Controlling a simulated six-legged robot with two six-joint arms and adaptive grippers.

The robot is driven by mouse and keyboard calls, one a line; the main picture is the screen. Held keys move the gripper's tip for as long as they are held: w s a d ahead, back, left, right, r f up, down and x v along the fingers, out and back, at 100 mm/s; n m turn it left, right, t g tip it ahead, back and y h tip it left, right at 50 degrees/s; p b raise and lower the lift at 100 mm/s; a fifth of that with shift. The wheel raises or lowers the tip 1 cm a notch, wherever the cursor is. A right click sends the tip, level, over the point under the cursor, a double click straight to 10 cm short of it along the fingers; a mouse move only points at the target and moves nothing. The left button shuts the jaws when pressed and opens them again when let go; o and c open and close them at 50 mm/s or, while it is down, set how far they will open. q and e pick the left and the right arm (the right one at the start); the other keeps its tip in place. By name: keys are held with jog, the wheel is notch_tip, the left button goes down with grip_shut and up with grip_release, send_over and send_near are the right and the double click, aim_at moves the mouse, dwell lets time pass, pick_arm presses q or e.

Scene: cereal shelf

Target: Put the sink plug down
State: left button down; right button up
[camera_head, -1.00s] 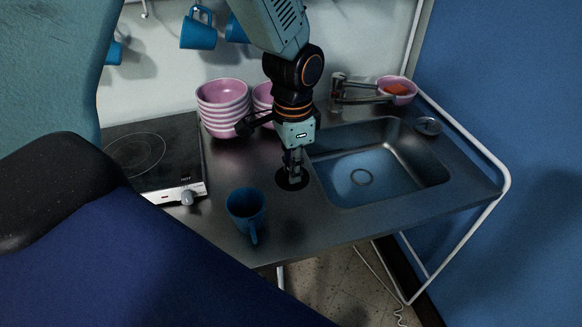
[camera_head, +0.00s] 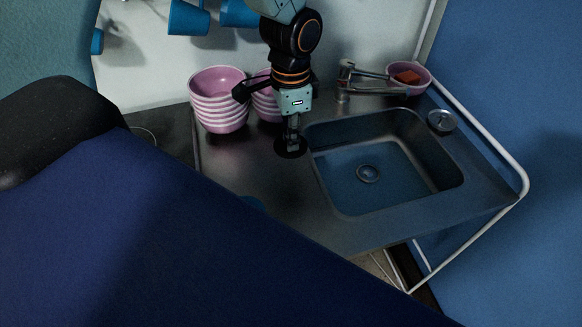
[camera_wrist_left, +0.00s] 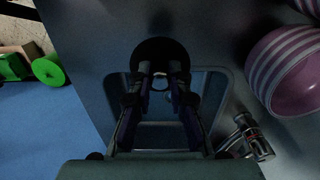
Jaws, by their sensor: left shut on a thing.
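The sink plug is a round black disc (camera_head: 290,148) at the tip of my left gripper (camera_head: 292,138) in the head view. It is over the steel counter, just left of the sink basin (camera_head: 385,165). My left gripper is shut on the plug and points down. I cannot tell whether the disc touches the counter. In the left wrist view the black disc (camera_wrist_left: 160,48) lies beyond the fingers of the left gripper (camera_wrist_left: 159,78), and the sink basin shows behind them. My right gripper is not in view.
Stacked pink bowls (camera_head: 219,98) stand left and behind the gripper. The tap (camera_head: 345,85) and a pink bowl with an orange thing (camera_head: 409,78) are behind the sink. A small metal round thing (camera_head: 441,121) sits at its right.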

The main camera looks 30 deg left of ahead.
pick_arm(q)
jog(key=shift+w, duration=0.25)
notch_tip(320, 180, down, 5)
jog(key=shift+s+d+f, duration=0.1)
jog(key=shift+s+f, duration=0.05)
jog(key=shift+f, duration=0.75)
notch_tip(320, 180, down, 3)
jog(key=shift+d+r, duration=0.1)
jog(key=shift+f, duration=0.35)
jog(key=c, duration=1.3)
grip_release()
jog(key=shift+r, duration=0.1)
